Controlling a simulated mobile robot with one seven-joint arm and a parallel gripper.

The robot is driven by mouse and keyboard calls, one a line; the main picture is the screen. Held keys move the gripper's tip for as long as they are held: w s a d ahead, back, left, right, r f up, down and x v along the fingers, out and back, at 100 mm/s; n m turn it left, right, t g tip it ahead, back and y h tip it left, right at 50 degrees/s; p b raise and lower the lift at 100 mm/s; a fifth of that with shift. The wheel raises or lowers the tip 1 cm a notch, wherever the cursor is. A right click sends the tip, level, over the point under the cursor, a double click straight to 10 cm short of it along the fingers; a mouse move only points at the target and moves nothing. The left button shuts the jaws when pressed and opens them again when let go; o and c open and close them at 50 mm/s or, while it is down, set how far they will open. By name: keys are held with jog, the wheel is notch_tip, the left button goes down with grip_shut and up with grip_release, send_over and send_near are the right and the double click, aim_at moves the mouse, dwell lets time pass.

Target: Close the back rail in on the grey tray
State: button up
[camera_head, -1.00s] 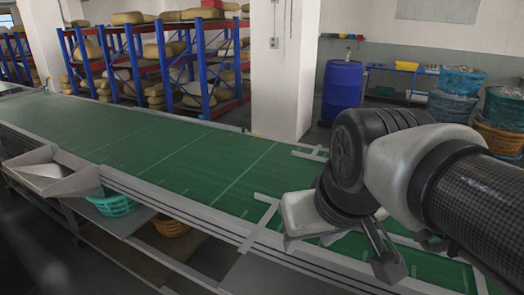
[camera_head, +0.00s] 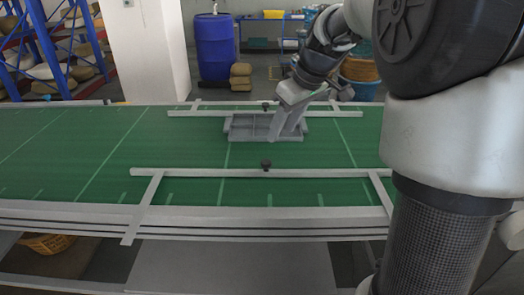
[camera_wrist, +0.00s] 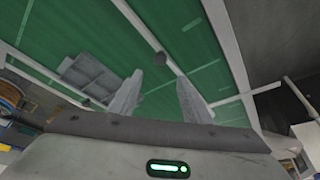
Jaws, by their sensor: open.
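The grey tray (camera_head: 248,127) lies on the green belt, close in front of the back rail (camera_head: 205,113), a pale bar with a dark knob (camera_head: 265,105). A narrow strip of belt seems to show between them. My gripper (camera_head: 285,131) reaches down from the right and hides the tray's right part; whether it touches is unclear. In the wrist view my gripper (camera_wrist: 160,95) has its two fingers apart with nothing between them. The tray (camera_wrist: 93,77) is left of the fingers there. A rail with a dark knob (camera_wrist: 159,58) runs beyond the fingertips.
The front rail (camera_head: 220,173), with its own dark knob (camera_head: 266,164), crosses the belt nearer to me, with clear belt between it and the tray. The left belt (camera_head: 60,150) is bare. A blue barrel (camera_head: 215,47) and a white pillar (camera_head: 145,55) stand behind.

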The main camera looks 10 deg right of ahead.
aim_at(266, 161)
jog(key=b+x, duration=0.1)
jog(key=x, duration=1.2)
jog(key=shift+f, duration=0.15)
grip_shut()
